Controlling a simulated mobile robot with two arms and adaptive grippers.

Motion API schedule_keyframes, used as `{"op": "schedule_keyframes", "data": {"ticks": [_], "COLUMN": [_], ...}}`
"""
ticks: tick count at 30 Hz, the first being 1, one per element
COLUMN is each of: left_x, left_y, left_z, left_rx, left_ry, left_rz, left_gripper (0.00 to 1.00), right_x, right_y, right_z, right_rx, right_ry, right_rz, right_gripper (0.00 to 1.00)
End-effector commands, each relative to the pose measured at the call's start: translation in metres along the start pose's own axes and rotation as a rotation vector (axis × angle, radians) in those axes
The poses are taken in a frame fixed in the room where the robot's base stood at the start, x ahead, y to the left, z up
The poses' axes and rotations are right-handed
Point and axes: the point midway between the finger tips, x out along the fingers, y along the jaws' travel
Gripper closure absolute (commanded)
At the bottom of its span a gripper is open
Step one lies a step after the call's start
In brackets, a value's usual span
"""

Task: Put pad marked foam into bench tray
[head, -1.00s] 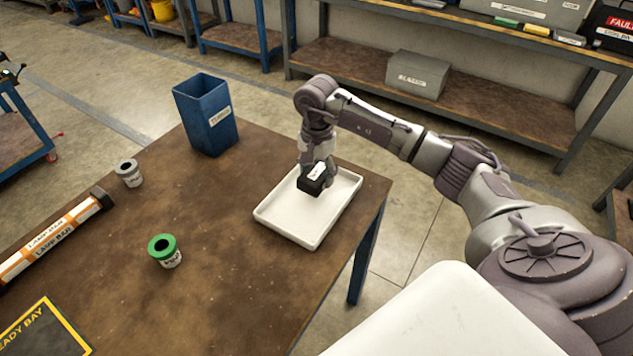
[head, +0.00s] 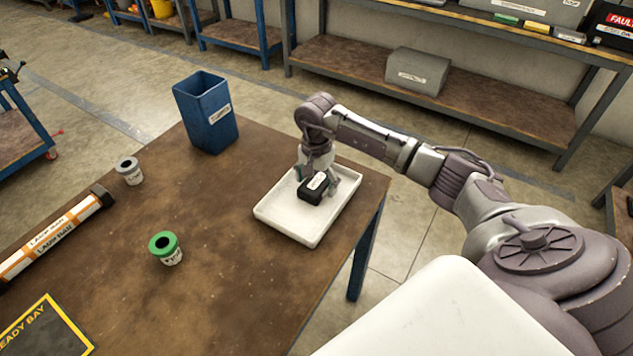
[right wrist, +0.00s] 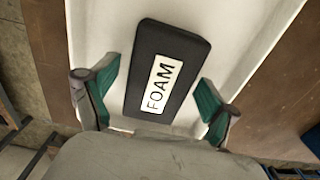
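The black pad marked FOAM (right wrist: 165,72) lies in the white bench tray, with its label facing up. In the head view the pad (head: 312,188) is in the far half of the tray (head: 285,220). My right gripper (right wrist: 158,92) is open, with a teal finger on each side of the pad and a visible gap on both sides. In the head view the right gripper (head: 327,182) is low over the tray at the pad. My left gripper is not in view.
A blue bin (head: 208,115) stands at the table's back edge. A green-topped cup (head: 166,250), a grey cup (head: 130,172) and an orange-and-white lamp bar (head: 52,238) are on the left of the table. The near half of the tray is clear.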

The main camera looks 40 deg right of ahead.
Motion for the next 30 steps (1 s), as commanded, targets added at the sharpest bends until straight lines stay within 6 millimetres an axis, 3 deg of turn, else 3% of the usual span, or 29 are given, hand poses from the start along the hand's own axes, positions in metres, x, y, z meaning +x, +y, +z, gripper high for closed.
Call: {"op": "schedule_keyframes", "data": {"ticks": [10,24,30], "left_x": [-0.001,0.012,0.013], "left_y": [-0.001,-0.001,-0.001], "left_z": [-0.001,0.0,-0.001], "left_rx": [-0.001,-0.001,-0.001], "left_ry": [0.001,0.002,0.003], "left_rz": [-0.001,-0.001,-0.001], "left_gripper": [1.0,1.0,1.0], "right_x": [-0.01,-0.103,-0.121], "right_y": [-0.001,0.0,0.0], "right_z": [-0.001,0.0,0.0], "right_rx": [0.0,-0.001,0.0], "right_ry": [0.002,0.002,0.0], "right_rz": [-0.003,-0.003,-0.001], "right_gripper": [0.14,0.14,0.14]}}
